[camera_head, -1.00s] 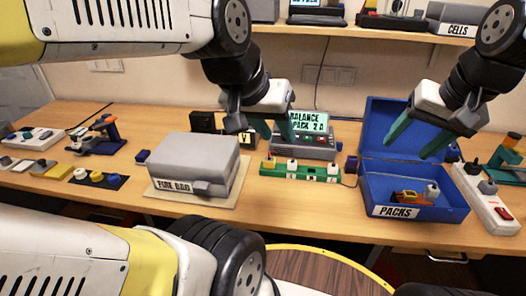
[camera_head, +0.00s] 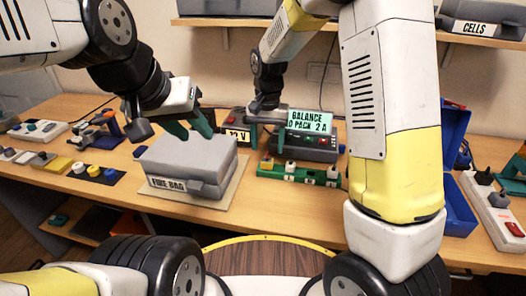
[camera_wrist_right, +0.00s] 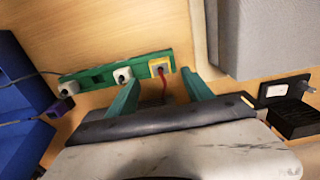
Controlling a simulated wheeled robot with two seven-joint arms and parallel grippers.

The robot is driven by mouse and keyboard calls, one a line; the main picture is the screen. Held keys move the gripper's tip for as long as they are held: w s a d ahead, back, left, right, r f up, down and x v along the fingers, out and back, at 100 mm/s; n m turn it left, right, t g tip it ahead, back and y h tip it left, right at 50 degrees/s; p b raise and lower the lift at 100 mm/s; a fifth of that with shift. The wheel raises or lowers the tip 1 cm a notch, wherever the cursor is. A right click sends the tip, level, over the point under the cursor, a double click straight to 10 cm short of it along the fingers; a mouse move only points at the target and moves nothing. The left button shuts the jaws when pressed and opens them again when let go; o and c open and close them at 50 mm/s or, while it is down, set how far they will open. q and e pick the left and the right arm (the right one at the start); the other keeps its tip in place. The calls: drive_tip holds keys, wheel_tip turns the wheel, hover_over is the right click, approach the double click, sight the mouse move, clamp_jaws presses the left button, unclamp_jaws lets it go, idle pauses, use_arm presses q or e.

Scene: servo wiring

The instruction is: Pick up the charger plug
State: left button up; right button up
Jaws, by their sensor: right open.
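Several small plugs stand on the green strip (camera_head: 300,177) in the middle of the table; I cannot tell which is the charger plug. In the right wrist view the green strip (camera_wrist_right: 97,76) carries a yellow plug (camera_wrist_right: 161,68) with a red lead and white plugs (camera_wrist_right: 123,75). My right gripper (camera_wrist_right: 162,80) is open and empty, its fingers pointing towards the strip near the yellow plug. In the head view my right gripper (camera_head: 266,128) is behind the strip, before the balance charger (camera_head: 313,143). My left gripper (camera_head: 194,134) is open above the grey fire bag (camera_head: 188,160).
The fire bag stands just left of the strip. The blue box (camera_head: 455,205) at the right is largely hidden by my right arm. A white power strip (camera_head: 493,213) with plugs lies at the far right. A shelf (camera_head: 470,40) hangs above.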

sight(267, 160)
wheel_tip(267, 160, down, 5)
drive_tip(key=shift+f, duration=0.2)
drive_tip(key=shift+c, duration=0.4)
clamp_jaws()
drive_tip(key=shift+r, duration=0.1)
drive_tip(key=shift+r, duration=0.45)
drive_tip(key=r, duration=0.1)
drive_tip(key=s+r, duration=0.1)
drive_tip(key=shift+r, duration=0.3)
drive_tip(key=s+r, duration=0.1)
drive_tip(key=s, duration=1.4)
drive_tip(key=shift+r, duration=0.15)
